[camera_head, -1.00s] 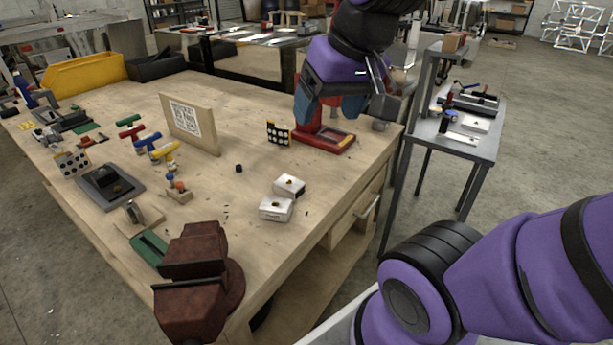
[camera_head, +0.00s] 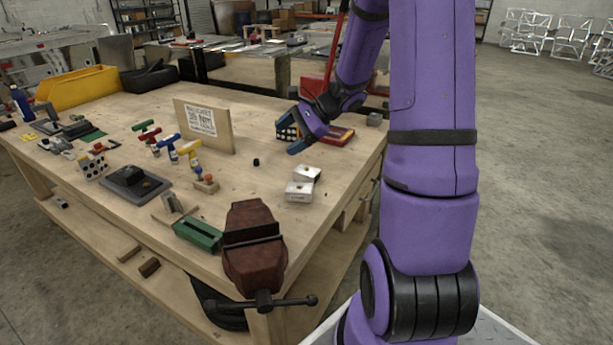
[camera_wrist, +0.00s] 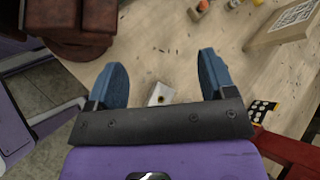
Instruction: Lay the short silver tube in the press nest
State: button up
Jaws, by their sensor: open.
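My gripper (camera_head: 291,134) is open and empty above the back right of the wooden bench, in front of a red press (camera_head: 342,136) with a dark inset in its base. In the wrist view, its two blue fingers stand wide apart (camera_wrist: 161,62), with a white block (camera_wrist: 158,94) showing on the bench between them. I cannot make out a short silver tube for certain. A small greyish metal piece (camera_head: 173,201) sits on a wooden base near the front left, but its shape is unclear. The press nest is not clearly visible; my arm hides part of the press.
A dark red vise (camera_head: 252,250) stands at the front corner. A wooden sign board (camera_head: 203,126) stands upright behind. A dotted black block (camera_head: 288,132) is close to my gripper. Coloured T-handles (camera_head: 166,142) stand to the left.

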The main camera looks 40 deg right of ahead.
jog(key=w+d+f+m+t, duration=0.25)
jog(key=d+f+m, duration=0.35)
jog(key=d+f, duration=0.35)
jog(key=m+t+h, duration=0.4)
jog(key=m, duration=0.3)
send_near(309, 170)
jog(key=x, duration=0.4)
jog(key=shift+d+f, duration=0.15)
jog(key=shift+f, duration=0.15)
jog(key=shift+x, duration=2.65)
jog(key=shift+r, duration=0.15)
jog(key=c, duration=0.8)
jog(key=shift+c, duration=0.2)
